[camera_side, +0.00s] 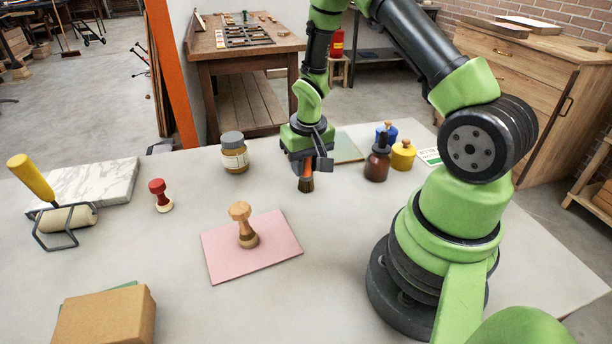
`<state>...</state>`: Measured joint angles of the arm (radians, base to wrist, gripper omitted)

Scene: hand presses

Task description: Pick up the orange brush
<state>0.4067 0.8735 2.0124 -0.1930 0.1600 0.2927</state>
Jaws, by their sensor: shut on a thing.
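The orange brush (306,178) hangs upright with its dark bristles downward below my gripper (308,166). My gripper is shut on the brush's upper part, and its jaws hide the top of the handle. The brush is near the middle of the grey table (340,290). I cannot tell whether the bristle tips touch the tabletop or are a little above it.
A jar (234,158) stands left of the brush. A brown bottle (377,164) and yellow container (403,156) stand right. A wooden stamp (243,228) sits on a pink sheet (270,258) in front. A red-handled stamp (159,195), roller (66,222) and cardboard box (105,318) are left.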

